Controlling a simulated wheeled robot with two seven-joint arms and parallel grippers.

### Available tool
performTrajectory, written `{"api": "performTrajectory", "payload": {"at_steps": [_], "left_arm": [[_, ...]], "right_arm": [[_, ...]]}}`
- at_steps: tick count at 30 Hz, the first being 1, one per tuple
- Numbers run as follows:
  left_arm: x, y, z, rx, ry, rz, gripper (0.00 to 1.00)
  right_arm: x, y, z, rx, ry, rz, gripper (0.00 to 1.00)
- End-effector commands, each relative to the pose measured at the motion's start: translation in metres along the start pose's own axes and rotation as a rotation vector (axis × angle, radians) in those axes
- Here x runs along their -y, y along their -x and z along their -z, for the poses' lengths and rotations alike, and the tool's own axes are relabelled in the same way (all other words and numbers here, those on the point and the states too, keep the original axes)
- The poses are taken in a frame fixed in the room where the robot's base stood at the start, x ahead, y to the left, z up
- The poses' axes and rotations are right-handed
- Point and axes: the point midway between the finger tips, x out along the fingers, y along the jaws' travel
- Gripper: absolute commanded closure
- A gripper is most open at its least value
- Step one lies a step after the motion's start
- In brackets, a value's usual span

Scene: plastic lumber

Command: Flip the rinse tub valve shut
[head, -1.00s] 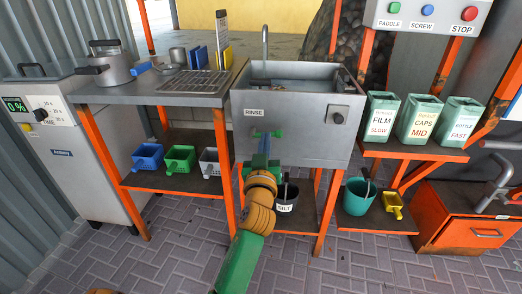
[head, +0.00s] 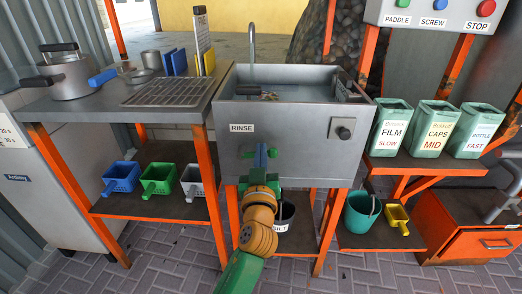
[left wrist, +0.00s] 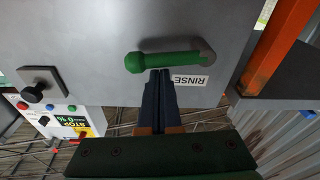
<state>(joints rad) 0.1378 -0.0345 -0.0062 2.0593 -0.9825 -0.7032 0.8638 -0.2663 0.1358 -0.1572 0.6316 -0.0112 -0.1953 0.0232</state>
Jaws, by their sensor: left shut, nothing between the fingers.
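The rinse tub (head: 300,165) is a grey metal basin with a RINSE label (head: 242,128) on its front. Its valve has a green lever (left wrist: 172,62) with a round knob end, which lies roughly level across the front panel in the left wrist view, beside the upside-down label. The lever's other end meets a grey pivot (left wrist: 208,57). My left gripper (head: 262,150) is shut and empty in front of the panel. In the left wrist view its fingertips (left wrist: 159,72) are right by the lever near the knob end; I cannot tell whether they touch. The right gripper is not in view.
A dark knob (head: 343,132) sits on the tub's right front. A tap (head: 252,60) rises behind the basin. A bucket (head: 283,222) stands under the tub. A counter with a pot (head: 65,75) is left; green bins (head: 437,128) are right.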

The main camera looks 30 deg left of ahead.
Motion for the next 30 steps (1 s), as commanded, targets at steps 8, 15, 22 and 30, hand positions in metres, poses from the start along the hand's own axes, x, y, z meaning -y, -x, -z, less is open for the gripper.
{"api": "performTrajectory", "payload": {"at_steps": [8,15,22,30], "left_arm": [[0.0,0.002,-0.007,0.002,-0.026,-0.003,1.0],[-0.001,0.004,-0.018,0.003,-0.172,-0.023,1.0],[-0.001,0.004,-0.018,0.006,-0.17,-0.022,1.0],[-0.003,-0.004,0.002,0.0,-0.168,-0.025,1.0]], "right_arm": [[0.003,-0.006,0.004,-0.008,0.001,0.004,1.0],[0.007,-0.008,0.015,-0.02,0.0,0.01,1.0],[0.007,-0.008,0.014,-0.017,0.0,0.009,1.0],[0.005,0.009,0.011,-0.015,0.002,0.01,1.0]]}}
